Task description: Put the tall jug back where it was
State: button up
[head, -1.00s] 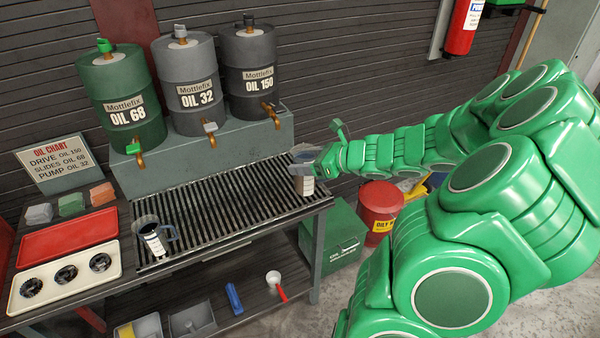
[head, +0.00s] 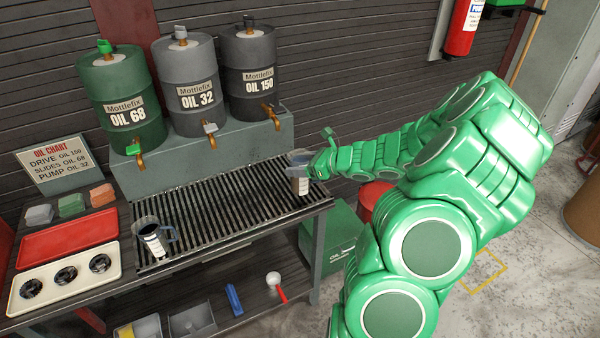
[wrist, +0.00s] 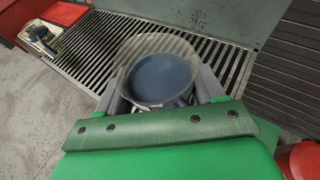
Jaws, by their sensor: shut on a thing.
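The tall jug (head: 301,186), clear with a pale label, is upright at the right end of the drip grate (head: 222,212). My gripper (head: 299,172) is shut on it from the right side. In the wrist view the jug's round clear rim and blue-grey inside (wrist: 162,78) show between the two grey fingers. I cannot tell whether its base touches the grate or hangs just above it.
Three oil drums with taps stand behind the grate: green OIL 68 (head: 122,100), grey OIL 32 (head: 190,85) and dark OIL 150 (head: 250,75). A red tray (head: 68,235) and a cream tray (head: 65,273) lie left. The grate's middle is clear.

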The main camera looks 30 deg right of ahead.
jog(key=shift+w+f, duration=0.15)
jog(key=shift+f, duration=0.2)
jog(key=shift+d+f, duration=0.1)
jog(key=shift+f, duration=1.25)
jog(key=shift+f, duration=0.15)
jog(key=o, duration=1.6)
